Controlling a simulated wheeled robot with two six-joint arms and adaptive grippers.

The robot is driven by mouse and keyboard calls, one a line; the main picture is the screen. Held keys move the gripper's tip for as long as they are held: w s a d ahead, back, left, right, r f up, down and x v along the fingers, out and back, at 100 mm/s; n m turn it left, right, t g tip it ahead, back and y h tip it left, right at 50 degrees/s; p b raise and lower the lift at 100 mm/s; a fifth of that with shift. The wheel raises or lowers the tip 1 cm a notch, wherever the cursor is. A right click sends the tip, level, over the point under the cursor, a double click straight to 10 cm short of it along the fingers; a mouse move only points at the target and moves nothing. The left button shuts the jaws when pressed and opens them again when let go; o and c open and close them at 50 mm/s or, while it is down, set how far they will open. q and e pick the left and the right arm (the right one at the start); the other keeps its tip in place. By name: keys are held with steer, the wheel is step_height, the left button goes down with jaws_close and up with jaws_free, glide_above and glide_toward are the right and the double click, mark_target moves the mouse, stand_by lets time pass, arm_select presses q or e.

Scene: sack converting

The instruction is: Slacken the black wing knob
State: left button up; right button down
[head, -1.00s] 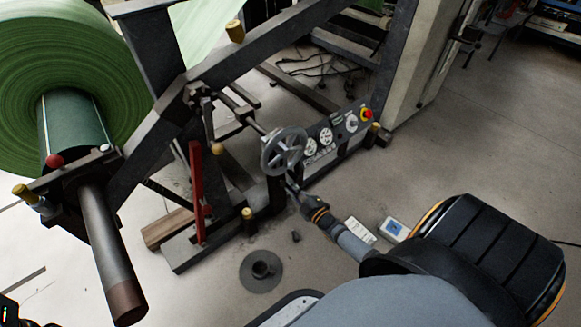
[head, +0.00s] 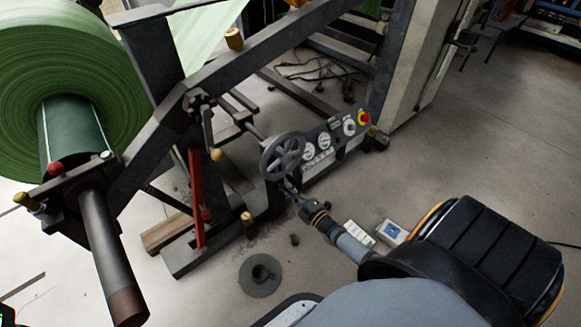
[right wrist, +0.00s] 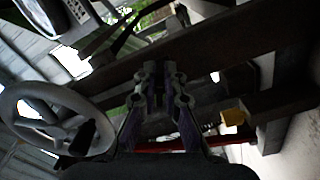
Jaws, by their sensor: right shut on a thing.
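My right gripper (head: 289,188) reaches in just below the grey spoked handwheel (head: 282,156), at the near end of the machine's dark frame. In the right wrist view its two fingers (right wrist: 164,78) are close together against the dark frame bar. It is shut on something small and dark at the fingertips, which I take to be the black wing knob. The knob is almost wholly hidden by the fingers, and its turn angle cannot be made out. My left gripper is not clearly seen.
The handwheel (right wrist: 55,120) is close beside the fingers in the right wrist view. A gauge panel with a red button (head: 364,118) is behind. A red lever (head: 196,198) and green roll (head: 70,80) stand left. A round base (head: 261,275) lies on open floor.

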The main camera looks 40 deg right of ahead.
steer(key=c, duration=1.5)
jaws_free()
steer(key=shift+a, duration=0.1)
steer(key=shift+o, duration=0.2)
steer(key=shift+s, duration=0.1)
steer(key=s+d, duration=0.1)
steer(key=s, duration=1)
steer(key=shift+s, duration=0.4)
